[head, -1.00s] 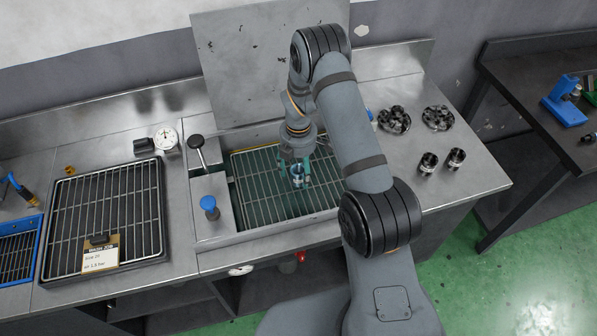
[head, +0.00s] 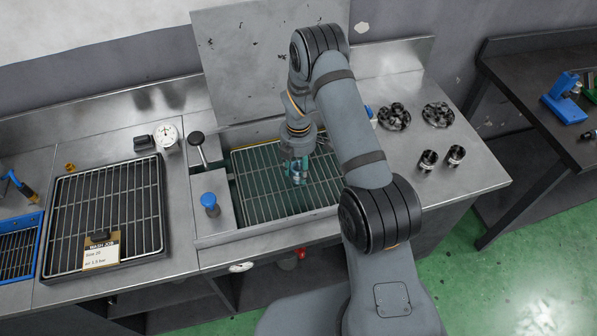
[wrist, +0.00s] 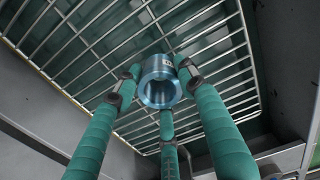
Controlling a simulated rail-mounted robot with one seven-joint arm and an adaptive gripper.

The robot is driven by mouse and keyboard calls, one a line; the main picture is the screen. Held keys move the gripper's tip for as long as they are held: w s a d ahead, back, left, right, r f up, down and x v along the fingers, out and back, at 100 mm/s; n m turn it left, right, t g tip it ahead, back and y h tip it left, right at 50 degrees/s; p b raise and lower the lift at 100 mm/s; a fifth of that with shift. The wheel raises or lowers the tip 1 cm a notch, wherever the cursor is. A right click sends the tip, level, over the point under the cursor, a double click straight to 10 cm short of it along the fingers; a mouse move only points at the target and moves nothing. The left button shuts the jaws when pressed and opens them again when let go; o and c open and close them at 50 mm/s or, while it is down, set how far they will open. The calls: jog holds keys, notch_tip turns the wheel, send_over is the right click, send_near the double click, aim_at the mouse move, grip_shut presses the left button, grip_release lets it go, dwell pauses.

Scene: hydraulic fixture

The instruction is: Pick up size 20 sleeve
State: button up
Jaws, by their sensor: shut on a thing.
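The sleeve is a short, shiny blue metal ring with a wide bore. In the wrist view the sleeve (wrist: 159,84) sits among the tips of my gripper's three green fingers, with small marking on its side that I cannot read. My gripper (wrist: 160,92) is shut on the sleeve. In the head view my gripper (head: 297,170) points down into the sunken basin, at the wire rack (head: 258,190), and its fingers mostly hide the sleeve. I cannot tell whether the sleeve still touches the rack.
The basin's metal walls surround the rack, with a blue-capped knob (head: 209,201) and a black-knobbed lever (head: 197,140) on its left. A raised lid (head: 240,60) stands behind. Two black sleeves (head: 428,160) and two round black clusters (head: 394,116) stand on the right counter.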

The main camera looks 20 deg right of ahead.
grip_shut()
jog(key=shift+r, duration=0.1)
dwell(0.3)
